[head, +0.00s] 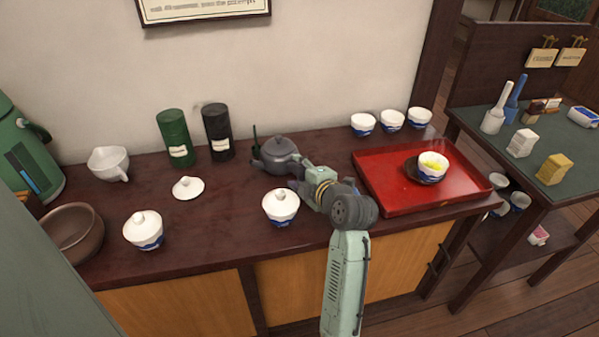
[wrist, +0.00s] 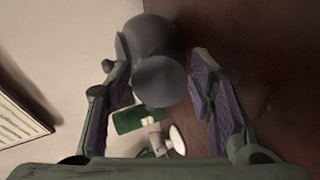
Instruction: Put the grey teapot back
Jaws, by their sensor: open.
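The grey teapot (head: 277,154) stands on the dark wooden counter near the back wall, left of the red tray. In the wrist view the teapot (wrist: 155,58) fills the upper middle, with a rounded grey part between and beyond my fingers. My gripper (wrist: 160,100) is open, with one purple-padded finger on each side. In the head view my arm reaches over the counter from the front, its end just right of the teapot. The fingertips are hard to make out there. I cannot tell whether the fingers touch the teapot.
A lidded white cup (head: 281,207) stands close in front of the teapot. A black canister (head: 217,132) and a green canister (head: 175,138) stand to its left. The red tray (head: 398,205) holds a cup of green tea (head: 432,168). A white lid (head: 187,188) lies left on the counter.

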